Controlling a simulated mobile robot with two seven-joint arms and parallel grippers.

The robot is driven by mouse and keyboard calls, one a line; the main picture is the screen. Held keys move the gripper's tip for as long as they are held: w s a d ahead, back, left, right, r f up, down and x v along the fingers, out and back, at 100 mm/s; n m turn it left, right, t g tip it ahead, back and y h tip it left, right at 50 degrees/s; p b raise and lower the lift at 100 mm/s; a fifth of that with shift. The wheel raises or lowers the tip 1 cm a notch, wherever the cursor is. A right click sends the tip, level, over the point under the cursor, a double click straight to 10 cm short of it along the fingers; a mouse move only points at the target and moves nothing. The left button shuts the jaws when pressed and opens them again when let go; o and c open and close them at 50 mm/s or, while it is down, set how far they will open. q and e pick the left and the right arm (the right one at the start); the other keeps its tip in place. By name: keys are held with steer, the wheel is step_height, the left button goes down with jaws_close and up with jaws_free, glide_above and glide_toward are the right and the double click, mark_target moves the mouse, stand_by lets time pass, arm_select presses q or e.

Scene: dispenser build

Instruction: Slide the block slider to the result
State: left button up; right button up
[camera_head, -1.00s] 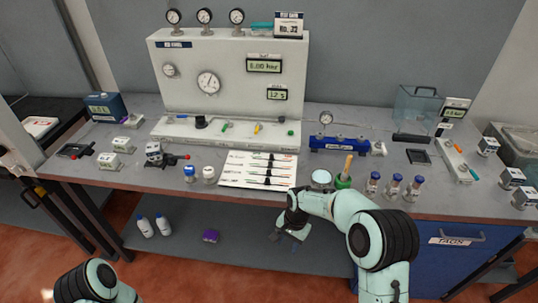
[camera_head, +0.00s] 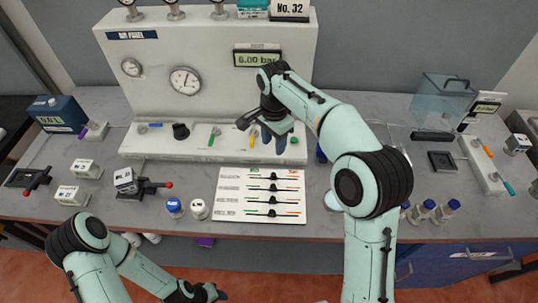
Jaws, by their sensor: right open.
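A white slider board (camera_head: 228,190) lies flat on the bench in front of the air panel. It has several rows, each with a black slider knob (camera_head: 273,188) near the middle of a line that turns orange at its right end. The row labels are too small to read. My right gripper (camera_head: 262,133) is open and empty, above the panel's front ledge behind the board, and partly hides a yellow handle (camera_head: 253,138). My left gripper (camera_head: 208,293) is low at the bottom edge, in front of the bench, well apart from the board; its jaws are unclear.
The air panel (camera_head: 115,60) stands behind, its display reading 6.00 bar. A blue-capped jar (camera_head: 174,207) and a white-capped jar (camera_head: 198,209) stand just left of the board. A red-tipped lever device (camera_head: 126,181) is farther left.

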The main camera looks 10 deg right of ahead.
mark_target(273, 174)
steer(key=f, duration=0.4)
steer(key=f+b, duration=0.1)
steer(key=f, duration=0.3)
steer(key=s+f, duration=0.1)
steer(key=f, duration=0.3)
steer(key=shift+f, duration=0.2)
arm_select(q)
steer(key=s+f, duration=0.1)
steer(key=s, duration=0.2)
steer(key=shift+f, duration=0.4)
arm_select(e)
steer(key=shift+w+f, duration=0.1)
steer(key=shift+f, duration=0.25)
jaws_close()
arm_select(q)
steer(key=shift+f, duration=0.1)
arm_select(e)
steer(key=shift+a, duration=0.1)
